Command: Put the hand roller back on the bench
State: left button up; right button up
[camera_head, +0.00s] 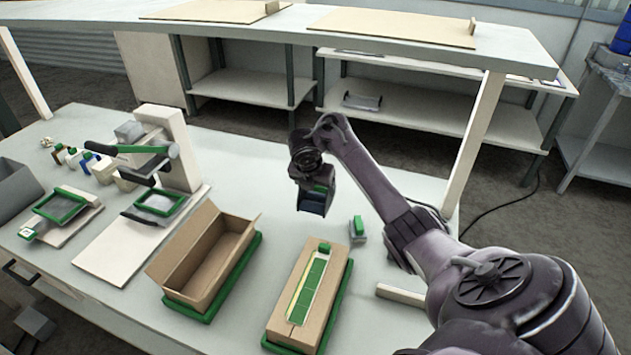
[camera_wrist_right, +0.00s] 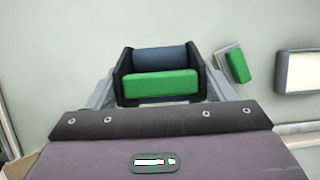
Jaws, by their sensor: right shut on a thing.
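The hand roller (camera_head: 312,207) has a dark frame, a blue-grey roller and a green block-shaped grip. In the right wrist view, the hand roller (camera_wrist_right: 166,58) sits between the two grey fingers. My right gripper (camera_head: 314,190) is shut on it, with the roller hanging below the jaws. The right gripper (camera_wrist_right: 162,88) shows its fingers on both sides of the green grip. The pale bench (camera_head: 255,305) lies under the roller; whether they touch I cannot tell. My left gripper is not in view.
A small green-topped block (camera_head: 358,229) stands just right of the roller. A white press (camera_head: 175,145) stands left. Bare bench lies between press and roller.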

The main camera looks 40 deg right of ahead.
aim_at(316, 195)
jog(key=shift+d+f, duration=0.1)
jog(key=shift+f, duration=1.2)
notch_tip(316, 195, down, 4)
jog(key=shift+f+b, duration=0.1)
jog(key=shift+b, duration=0.35)
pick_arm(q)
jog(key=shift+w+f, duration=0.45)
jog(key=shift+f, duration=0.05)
